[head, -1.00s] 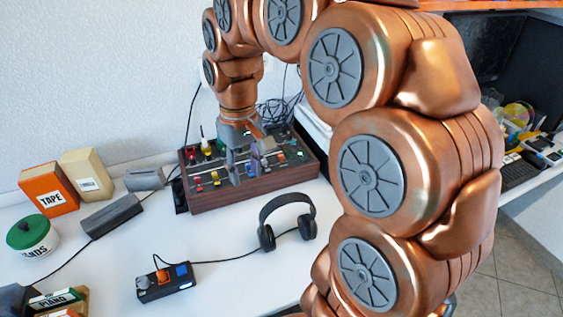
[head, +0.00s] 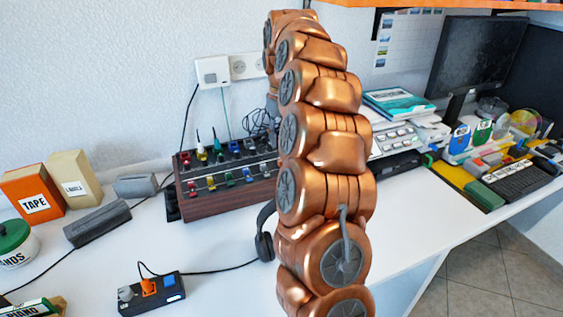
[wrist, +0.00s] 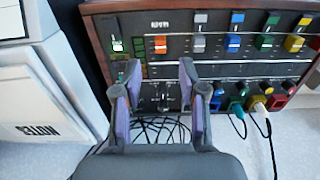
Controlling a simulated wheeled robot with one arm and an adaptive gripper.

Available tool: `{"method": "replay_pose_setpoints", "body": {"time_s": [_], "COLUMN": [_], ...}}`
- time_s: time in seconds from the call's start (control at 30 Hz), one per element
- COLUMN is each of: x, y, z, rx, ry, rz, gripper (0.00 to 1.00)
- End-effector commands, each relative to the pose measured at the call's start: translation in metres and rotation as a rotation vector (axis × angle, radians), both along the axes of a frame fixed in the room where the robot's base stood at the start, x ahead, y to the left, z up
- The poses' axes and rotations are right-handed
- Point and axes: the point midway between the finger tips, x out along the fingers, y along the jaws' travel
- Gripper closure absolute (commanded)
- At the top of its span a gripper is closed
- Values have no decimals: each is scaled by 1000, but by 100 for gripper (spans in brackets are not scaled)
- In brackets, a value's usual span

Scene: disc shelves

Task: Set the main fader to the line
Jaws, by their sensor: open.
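The mixer (head: 232,203) is a dark panel in a wooden case at the back of the desk; my arm hides its right part in the head view. In the wrist view the mixer (wrist: 225,71) appears turned around, with a row of coloured sliders. My gripper (wrist: 160,72) is open and empty over the panel's cable-side edge, right of and below that slider in the picture. A small black control (wrist: 163,97) shows between the fingers.
Plugs and cables (wrist: 250,103) rise along the mixer's edge. A white notes box (wrist: 40,115) stands beside it at left in the wrist view. The desk's front middle is clear.

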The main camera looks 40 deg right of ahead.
Motion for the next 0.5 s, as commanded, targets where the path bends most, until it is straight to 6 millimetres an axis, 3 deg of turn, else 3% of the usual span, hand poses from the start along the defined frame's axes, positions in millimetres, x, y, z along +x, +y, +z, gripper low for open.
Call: {"method": "replay_pose_setpoints", "body": {"time_s": [0.27,0.5], "x": [-1,-1], "y": [1,2], "z": [-21,-53], "rx": [2,2], "ry": [5,5], "rz": [1,3], "gripper": [58,58]}}
